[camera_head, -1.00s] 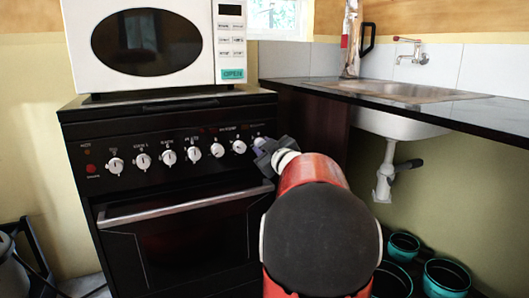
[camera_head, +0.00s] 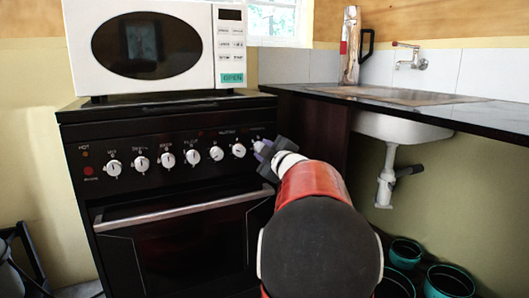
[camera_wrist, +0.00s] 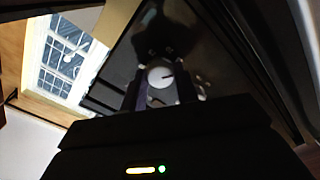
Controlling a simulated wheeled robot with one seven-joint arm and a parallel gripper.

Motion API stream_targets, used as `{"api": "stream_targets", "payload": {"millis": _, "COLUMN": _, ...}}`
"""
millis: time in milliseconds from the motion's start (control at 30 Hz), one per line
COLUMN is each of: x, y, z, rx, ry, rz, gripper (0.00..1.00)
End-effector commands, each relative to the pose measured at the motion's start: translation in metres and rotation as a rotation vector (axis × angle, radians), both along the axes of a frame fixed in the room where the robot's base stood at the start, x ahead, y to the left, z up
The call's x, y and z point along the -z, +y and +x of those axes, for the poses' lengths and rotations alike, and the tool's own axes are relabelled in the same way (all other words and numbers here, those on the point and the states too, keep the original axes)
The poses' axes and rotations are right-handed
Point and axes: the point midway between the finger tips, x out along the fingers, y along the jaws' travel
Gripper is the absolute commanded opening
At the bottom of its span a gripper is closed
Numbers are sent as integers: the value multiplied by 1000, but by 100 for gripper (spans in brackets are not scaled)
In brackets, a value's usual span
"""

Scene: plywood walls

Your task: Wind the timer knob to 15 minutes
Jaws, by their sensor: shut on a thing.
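The black stove (camera_head: 180,185) has a row of several white knobs along its front panel. The rightmost knob sits at the panel's right end, mostly hidden by my gripper (camera_head: 262,150) in the head view. In the wrist view a round white knob (camera_wrist: 161,76) with a dark pointer mark lies between the fingers of my gripper (camera_wrist: 160,92). My gripper is shut on this knob. The mark points roughly to the right in that view. The scale markings around it are too dark to read.
A white microwave (camera_head: 150,45) stands on the stove. The oven handle (camera_head: 180,207) juts out below the knobs. To the right are a counter with a sink (camera_head: 400,97) and a steel flask (camera_head: 350,50). Teal-rimmed pots (camera_head: 447,280) stand on the floor.

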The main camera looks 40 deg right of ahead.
Motion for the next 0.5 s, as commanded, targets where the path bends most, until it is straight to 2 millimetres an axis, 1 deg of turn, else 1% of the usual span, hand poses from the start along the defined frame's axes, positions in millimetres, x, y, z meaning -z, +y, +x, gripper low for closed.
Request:
{"api": "stream_targets", "payload": {"millis": 167, "x": 2, "y": 0, "z": 0, "rx": -1, "ry": 3, "rz": 2, "gripper": 7}}
{"api": "stream_targets", "payload": {"millis": 200, "x": 2, "y": 0, "z": 0, "rx": -1, "ry": 3, "rz": 2, "gripper": 34}}
{"api": "stream_targets", "payload": {"millis": 333, "x": 1, "y": 0, "z": 0, "rx": 0, "ry": 2, "rz": 2, "gripper": 51}}
{"api": "stream_targets", "payload": {"millis": 500, "x": 1, "y": 0, "z": 0, "rx": 0, "ry": 1, "rz": 2, "gripper": 51}}
